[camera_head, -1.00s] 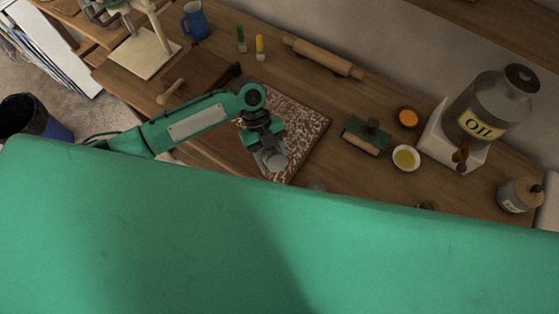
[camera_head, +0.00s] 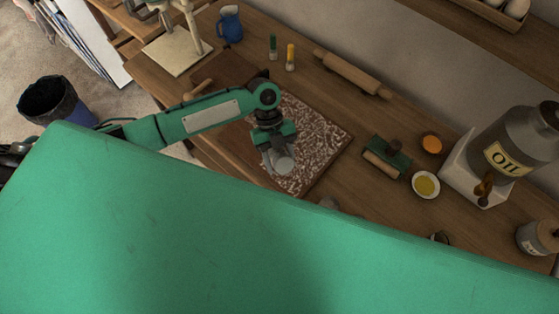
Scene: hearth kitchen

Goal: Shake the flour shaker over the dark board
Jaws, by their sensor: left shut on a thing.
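The dark board (camera_head: 335,137) lies on the wooden counter, its brown surface speckled with white flour. My left gripper (camera_head: 279,153) is over the board's near left part, shut on the flour shaker (camera_head: 284,166). Only the shaker's pale round end shows; the gripper covers much of the rest. I cannot tell the exact gap between shaker and board. My right gripper is not in view.
A rolling pin (camera_head: 352,74) lies at the back. A green tool with a wooden roller (camera_head: 386,158), a bowl of yellow liquid (camera_head: 425,185) and an oil can (camera_head: 512,150) stand to the right. A blue mug (camera_head: 230,24) is at the back left. My green body hides the near counter.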

